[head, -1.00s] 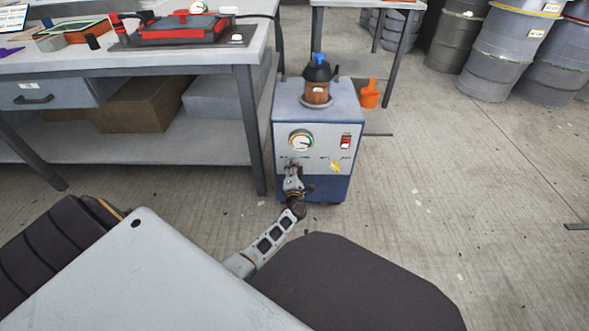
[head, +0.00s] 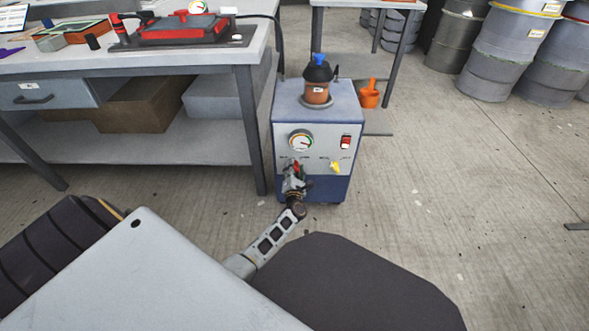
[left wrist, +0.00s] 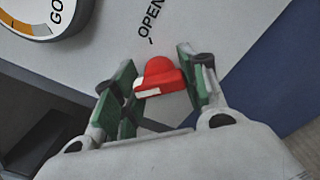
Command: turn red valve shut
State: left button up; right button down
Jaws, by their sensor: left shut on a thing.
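The red valve (head: 297,165) is on the front panel of a grey and blue machine (head: 345,187), below a round gauge (head: 301,141). My left gripper (head: 295,175) is at the valve and partly covers it in the head view. In the left wrist view the red valve handle (left wrist: 159,78) sits between the green-padded fingers of my left gripper (left wrist: 157,72), which is shut on it. A white mark shows on the handle. The printed word OPEN is just above the handle. My right gripper is not in view.
A yellow valve (head: 335,167) and a red switch (head: 346,142) are to the right on the same panel. A pot with a blue top (head: 318,74) stands on the machine. A workbench (head: 245,75) is close on the left.

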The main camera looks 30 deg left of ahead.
pick_arm(q)
jog(key=shift+f, duration=0.1)
jog(key=o, duration=1)
jog(key=shift+o, duration=0.2)
jog(key=shift+s, duration=0.1)
jog(key=v, duration=1.2)
jog(key=shift+a, duration=0.1)
